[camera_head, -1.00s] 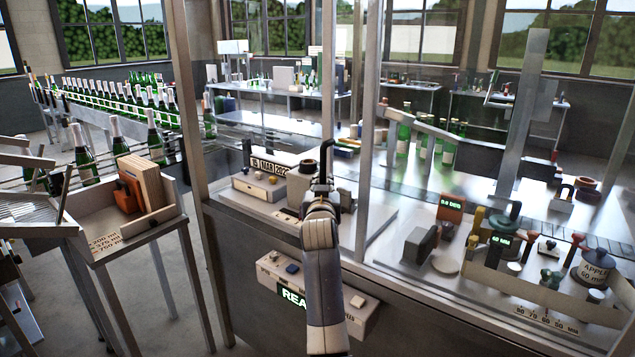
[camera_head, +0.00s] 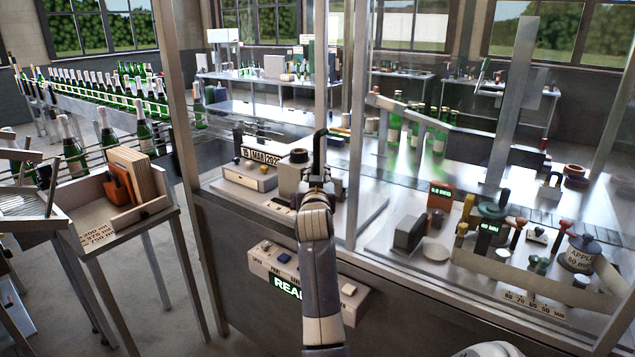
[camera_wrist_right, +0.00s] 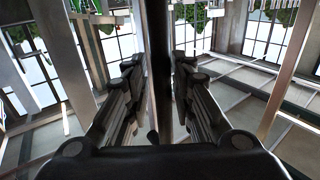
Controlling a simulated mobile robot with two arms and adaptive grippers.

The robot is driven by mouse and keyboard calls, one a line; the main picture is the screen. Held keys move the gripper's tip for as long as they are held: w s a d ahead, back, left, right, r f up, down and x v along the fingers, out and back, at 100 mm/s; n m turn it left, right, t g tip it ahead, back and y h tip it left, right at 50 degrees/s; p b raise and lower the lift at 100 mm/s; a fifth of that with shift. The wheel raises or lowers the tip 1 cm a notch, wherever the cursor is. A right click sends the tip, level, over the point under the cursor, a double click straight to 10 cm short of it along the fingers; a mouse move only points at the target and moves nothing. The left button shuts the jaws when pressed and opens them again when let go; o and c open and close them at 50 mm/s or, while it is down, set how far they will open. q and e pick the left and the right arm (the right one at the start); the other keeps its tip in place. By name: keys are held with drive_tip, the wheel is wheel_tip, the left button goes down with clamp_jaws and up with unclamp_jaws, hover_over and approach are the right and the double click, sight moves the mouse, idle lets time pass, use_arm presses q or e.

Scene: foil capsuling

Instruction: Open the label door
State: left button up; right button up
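The label door is a clear glazed panel in a grey metal frame; its upright frame edge (camera_head: 321,60) stands near the middle of the head view. A black upright bar handle (camera_head: 319,143) is on it. My right gripper (camera_head: 317,172) is at this handle, its arm rising from the bottom. Some of the finger contact is hidden. My left gripper is not in view.
Behind the glazing are a date stamp block (camera_head: 262,157) and a small drawer unit (camera_head: 248,175). A control box with a lit display (camera_head: 286,285) is below the bench edge. A side stand (camera_head: 115,215) with a wooden box is at left. Bench tools (camera_head: 490,225) are at right.

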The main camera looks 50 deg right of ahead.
drive_tip(key=v, duration=1.1)
drive_tip(key=shift+s+a, duration=0.2)
drive_tip(key=shift+s, duration=0.15)
